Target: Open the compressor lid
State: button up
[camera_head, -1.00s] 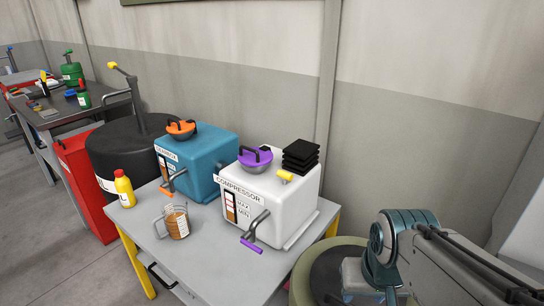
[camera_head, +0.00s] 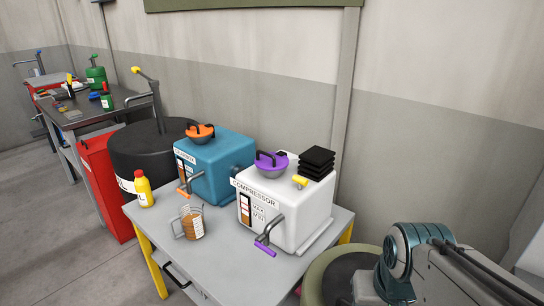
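The compressor (camera_head: 286,210) is a white box labelled COMPRESSOR with a MAX/MIN gauge, standing on the grey table. Its purple lid (camera_head: 272,164) with a black handle sits on the top opening, looking closed. A purple-handled tap (camera_head: 268,240) is at its lower front, and a small yellow knob (camera_head: 300,180) is on top. My arm shows at the lower right, apart from the compressor. My gripper is outside the view.
A blue box (camera_head: 214,168) with an orange lid (camera_head: 200,131) stands left of the compressor. A jug of brown liquid (camera_head: 191,222) and a yellow bottle (camera_head: 144,190) are on the table (camera_head: 210,262). A black drum (camera_head: 150,150) stands behind. A round green-rimmed container (camera_head: 318,272) is beside my arm.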

aim_at(272, 156)
jog(key=u, duration=0.55)
jog(key=k, duration=1.25)
jog(key=u, duration=1.05)
jog(key=i, duration=1.5)
jog(key=z, duration=1.1)
jog(key=i, duration=0.5)
jog(key=z, duration=0.5)
